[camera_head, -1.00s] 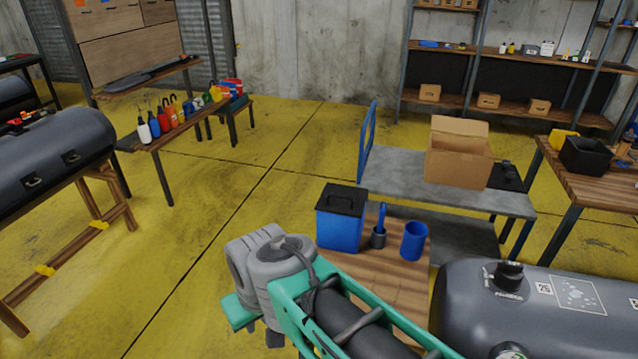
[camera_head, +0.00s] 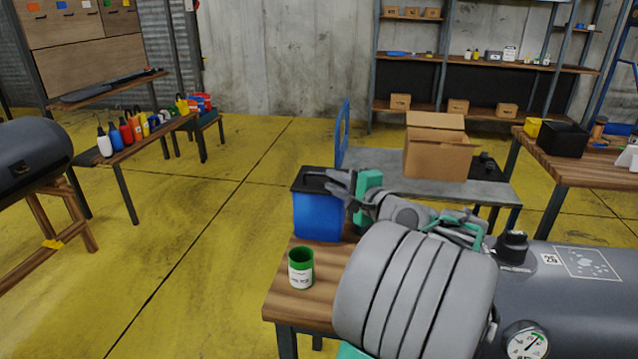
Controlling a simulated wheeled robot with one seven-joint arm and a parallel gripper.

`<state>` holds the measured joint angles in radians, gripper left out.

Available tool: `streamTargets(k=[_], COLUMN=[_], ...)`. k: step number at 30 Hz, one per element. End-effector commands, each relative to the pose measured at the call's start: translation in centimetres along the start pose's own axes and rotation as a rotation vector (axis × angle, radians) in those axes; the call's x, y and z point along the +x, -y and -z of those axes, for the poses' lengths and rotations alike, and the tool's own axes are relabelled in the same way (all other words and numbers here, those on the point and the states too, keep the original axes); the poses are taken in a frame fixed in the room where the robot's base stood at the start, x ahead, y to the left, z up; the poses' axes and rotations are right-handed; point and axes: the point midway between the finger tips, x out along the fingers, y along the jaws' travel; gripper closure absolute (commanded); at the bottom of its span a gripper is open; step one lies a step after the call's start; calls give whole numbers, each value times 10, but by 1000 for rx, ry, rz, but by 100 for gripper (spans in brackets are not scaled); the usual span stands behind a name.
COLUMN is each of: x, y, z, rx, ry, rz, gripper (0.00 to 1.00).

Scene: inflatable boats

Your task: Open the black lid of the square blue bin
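The square blue bin (camera_head: 317,217) stands on a small wooden table. Its black lid (camera_head: 305,184) lies flat on top and looks shut. My gripper (camera_head: 334,181) is at the right side of the lid, its grey fingers overlapping the lid's right part in the picture. The lid's handle is mostly hidden behind or beside the fingers. I cannot tell whether the fingers touch the handle or how far apart they are. My arm comes from the lower right and hides the table right of the bin.
A green and white can (camera_head: 300,268) stands on the wooden table (camera_head: 285,301) in front of the bin. A grey cart (camera_head: 395,163) with an open cardboard box (camera_head: 437,152) is behind. A large dark tank (camera_head: 575,300) lies at right.

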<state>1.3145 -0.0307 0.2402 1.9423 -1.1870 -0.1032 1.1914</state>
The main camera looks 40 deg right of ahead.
Motion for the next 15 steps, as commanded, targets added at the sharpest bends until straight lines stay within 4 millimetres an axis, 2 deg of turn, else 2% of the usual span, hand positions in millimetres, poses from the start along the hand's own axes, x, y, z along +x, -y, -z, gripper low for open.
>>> streamTargets(k=[3,7,11,15], x=[25,49,61,64], y=[-1,-1,-1,0], z=[-2,-2,-2,-2], rx=[-2,-2,-4,-5], ry=[6,5,3,2], rz=[-3,-5,-4,-4], gripper=[81,81,81,81])
